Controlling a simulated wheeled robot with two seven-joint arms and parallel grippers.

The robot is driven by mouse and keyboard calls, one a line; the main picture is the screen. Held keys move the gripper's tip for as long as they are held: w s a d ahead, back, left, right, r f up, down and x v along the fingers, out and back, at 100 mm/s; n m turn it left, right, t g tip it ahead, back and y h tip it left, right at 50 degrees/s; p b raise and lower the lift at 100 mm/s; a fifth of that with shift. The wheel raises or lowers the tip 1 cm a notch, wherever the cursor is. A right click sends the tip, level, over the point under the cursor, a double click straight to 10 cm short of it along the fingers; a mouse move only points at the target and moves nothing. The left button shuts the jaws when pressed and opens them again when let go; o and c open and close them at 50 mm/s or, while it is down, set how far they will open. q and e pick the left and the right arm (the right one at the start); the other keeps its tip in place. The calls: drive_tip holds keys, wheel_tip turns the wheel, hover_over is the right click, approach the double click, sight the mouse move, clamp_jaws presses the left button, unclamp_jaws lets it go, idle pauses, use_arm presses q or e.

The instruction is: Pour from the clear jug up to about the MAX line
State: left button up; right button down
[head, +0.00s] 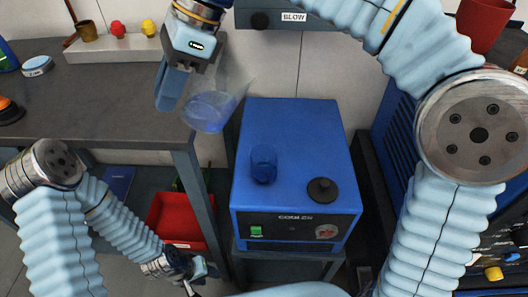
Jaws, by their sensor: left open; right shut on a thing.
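The clear jug (222,84) holds blue liquid in its lower part. It hangs tilted in the air, left of the blue cooler box (300,140), near the bench edge. My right gripper (180,85) is shut on the jug, on its left side; the fingers hide part of it. No MAX line can be made out. My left gripper (192,283) is low at the bottom, empty and away from the jug, only partly visible.
A grey bench (90,100) fills the left, with a white block (112,49) bearing small coloured items at its back. A red bin (180,218) sits below. A panel marked BLOW (293,17) is above the cooler. Blue equipment stands at right.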

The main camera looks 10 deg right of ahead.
sight(190, 88)
drive_tip(key=shift+w+d+y, duration=0.15)
drive_tip(key=shift+d+y, duration=0.45)
drive_tip(key=shift+d, duration=0.05)
drive_tip(key=shift+w+d+r+g+y, duration=0.15)
drive_tip(key=shift+d+y, duration=0.1)
drive_tip(key=shift+y, duration=0.25)
drive_tip(key=shift+s+d+r+g+y, duration=0.15)
drive_tip(key=shift+d+y, duration=0.1)
drive_tip(key=shift+y, duration=0.25)
drive_tip(key=shift+w+d+r+y, duration=0.15)
drive_tip(key=shift+d+y, duration=0.2)
drive_tip(key=shift+y, duration=0.35)
drive_tip(key=shift+d+r+y, duration=0.4)
drive_tip(key=shift+r+y, duration=0.2)
drive_tip(key=shift+r, duration=0.05)
drive_tip(key=shift+a, duration=0.25)
drive_tip(key=shift+s+a+g, duration=0.2)
drive_tip(key=shift+a+g, duration=0.1)
drive_tip(key=shift+a, duration=0.05)
drive_tip(key=shift+r, duration=0.1)
drive_tip(key=shift+s+a+r+y, duration=0.1)
drive_tip(key=shift+s+a+y, duration=0.05)
drive_tip(key=shift+a+y, duration=0.15)
idle(0.4)
drive_tip(key=shift+w+d+y, duration=0.1)
drive_tip(key=shift+w+y, duration=0.15)
drive_tip(key=shift+y, duration=0.05)
idle(1.0)
